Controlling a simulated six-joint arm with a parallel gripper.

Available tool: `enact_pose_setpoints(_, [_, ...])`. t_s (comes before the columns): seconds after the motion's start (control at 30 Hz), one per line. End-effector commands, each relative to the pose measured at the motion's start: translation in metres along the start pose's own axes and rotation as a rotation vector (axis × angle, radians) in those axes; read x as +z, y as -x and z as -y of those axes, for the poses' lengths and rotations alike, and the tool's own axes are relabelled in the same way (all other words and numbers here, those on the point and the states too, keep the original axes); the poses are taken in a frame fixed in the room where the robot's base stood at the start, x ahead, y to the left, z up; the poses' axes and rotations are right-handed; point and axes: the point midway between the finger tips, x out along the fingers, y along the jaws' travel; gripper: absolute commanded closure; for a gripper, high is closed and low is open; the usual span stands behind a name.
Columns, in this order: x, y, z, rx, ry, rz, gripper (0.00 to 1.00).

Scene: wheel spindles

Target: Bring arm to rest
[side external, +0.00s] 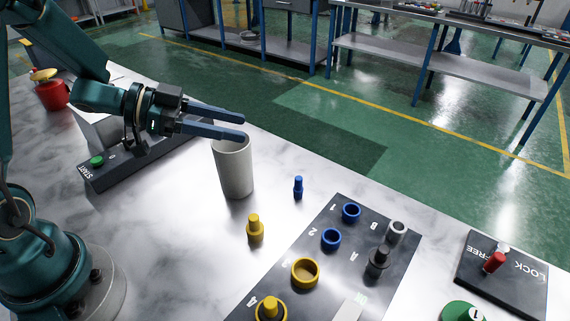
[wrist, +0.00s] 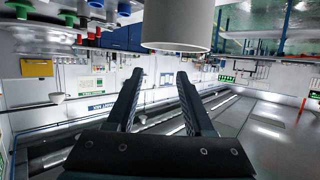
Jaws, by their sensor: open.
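My gripper (side external: 243,127) is held level above the table, its two blue-grey fingers pointing right. The fingers are apart with nothing between them, and the wrist view also shows the empty gap of the gripper (wrist: 160,76). The fingers pass close to the rim of an upright grey cylinder (side external: 235,172); I cannot tell whether they touch it. The cylinder also shows at the top of the wrist view (wrist: 176,25), which looks upside down, outside the gap between the fingers.
A blue peg (side external: 298,187) and a yellow peg (side external: 255,228) stand on the marble table. A dark board (side external: 345,265) holds blue and yellow rings and pegs. A START box (side external: 140,160), a red can (side external: 52,92) and a LOCK/FREE plate (side external: 520,285) stand around.

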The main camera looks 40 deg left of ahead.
Motion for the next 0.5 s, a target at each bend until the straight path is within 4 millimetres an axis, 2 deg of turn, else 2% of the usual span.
enact_pose_setpoints(0.13, [0.000,0.007,0.000,0.000,0.000,0.000,0.47])
enact_pose_setpoints(0.37, [-0.001,0.006,-0.003,0.009,-0.004,0.000,0.47])
enact_pose_setpoints(0.5, [-0.024,0.002,-0.015,0.034,-0.093,-0.021,0.47])
